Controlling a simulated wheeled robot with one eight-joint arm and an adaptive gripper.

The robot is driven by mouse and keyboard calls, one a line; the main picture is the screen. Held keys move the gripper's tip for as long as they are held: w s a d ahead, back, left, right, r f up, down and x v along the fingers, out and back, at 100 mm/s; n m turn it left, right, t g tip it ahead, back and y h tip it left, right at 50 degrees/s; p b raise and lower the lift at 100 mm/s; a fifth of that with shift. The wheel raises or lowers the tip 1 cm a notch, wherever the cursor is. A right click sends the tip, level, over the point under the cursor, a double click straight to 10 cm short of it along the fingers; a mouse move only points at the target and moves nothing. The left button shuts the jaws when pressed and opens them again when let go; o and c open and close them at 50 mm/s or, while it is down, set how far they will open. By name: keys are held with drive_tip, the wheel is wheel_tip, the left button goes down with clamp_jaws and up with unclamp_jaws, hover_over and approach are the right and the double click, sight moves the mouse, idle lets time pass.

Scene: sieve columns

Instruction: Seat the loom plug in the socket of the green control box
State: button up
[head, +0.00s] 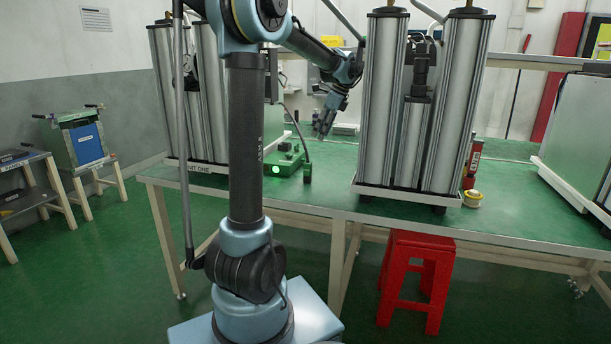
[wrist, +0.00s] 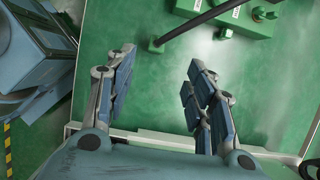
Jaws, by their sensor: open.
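The green control box (head: 284,160) sits on the green bench top, with a lit green lamp on its front. Part of it shows at the top of the wrist view (wrist: 240,22). In the wrist view the plug (wrist: 156,46) lies just beyond the gap between my fingertips. My gripper (head: 322,124) is open and empty, above the bench and the plug; the wrist view also shows its spread fingers (wrist: 161,62). I cannot make out the socket clearly.
Tall metal sieve columns (head: 380,105) stand right of my gripper, and more columns (head: 172,95) stand left behind my arm. A red bottle (head: 474,158) and a yellow roll (head: 472,198) are at the right. A red stool (head: 415,270) is below. Bench between the columns is mostly clear.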

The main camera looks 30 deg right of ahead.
hover_over(308, 162)
drive_tip(key=s+d, duration=0.1)
wheel_tip(308, 162, down, 9)
drive_tip(key=shift+r, duration=0.15)
drive_tip(key=shift+s+x, duration=0.15)
drive_tip(key=shift+x, duration=1.25)
drive_tip(key=shift+s+x, duration=0.15)
drive_tip(key=shift+x, duration=1.3)
drive_tip(key=shift+d, duration=0.1)
drive_tip(key=c, duration=1.2)
